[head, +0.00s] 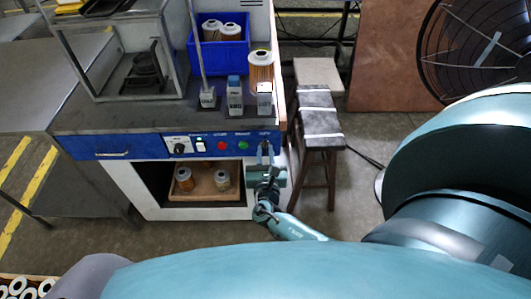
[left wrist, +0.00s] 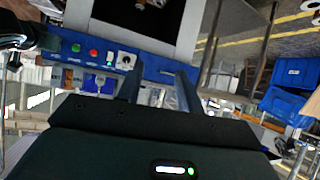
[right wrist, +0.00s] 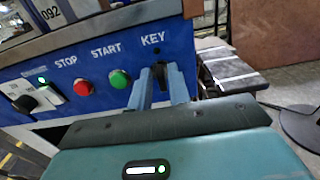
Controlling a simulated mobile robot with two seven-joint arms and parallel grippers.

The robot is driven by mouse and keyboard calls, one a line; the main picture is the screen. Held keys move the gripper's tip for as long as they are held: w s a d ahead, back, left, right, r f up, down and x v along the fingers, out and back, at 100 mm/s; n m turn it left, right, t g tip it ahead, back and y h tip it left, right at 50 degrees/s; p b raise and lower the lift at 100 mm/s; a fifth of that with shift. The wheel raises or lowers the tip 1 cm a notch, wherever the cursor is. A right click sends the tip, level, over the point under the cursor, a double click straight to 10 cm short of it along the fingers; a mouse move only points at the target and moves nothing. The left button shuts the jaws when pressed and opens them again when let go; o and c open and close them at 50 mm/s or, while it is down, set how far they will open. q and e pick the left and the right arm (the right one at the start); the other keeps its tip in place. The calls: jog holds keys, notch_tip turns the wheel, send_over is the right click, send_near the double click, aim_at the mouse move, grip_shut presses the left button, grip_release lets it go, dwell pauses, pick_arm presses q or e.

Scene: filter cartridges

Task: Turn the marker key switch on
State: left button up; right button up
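The marker is a machine with a blue front panel (head: 158,145). Its key switch (right wrist: 158,72), dark and under the label KEY, sits at the panel's right end. My right gripper (head: 266,150) is at this end of the panel. In the right wrist view its two fingers (right wrist: 160,80) stand on either side of the key, a small distance apart. The fingers partly hide the key, so its angle and any contact are unclear. My left gripper (left wrist: 157,88) is open and empty, with the panel (left wrist: 150,66) beyond its fingers; the head view does not show it.
A red STOP button (right wrist: 84,88) and green START button (right wrist: 119,78) are left of the key. A black knob (right wrist: 24,103) and a lit rocker switch (right wrist: 54,92) are further left. A filter cartridge (head: 261,70) stands above the panel. A stool (head: 318,115) is close on the right.

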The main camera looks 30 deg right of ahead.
grip_shut()
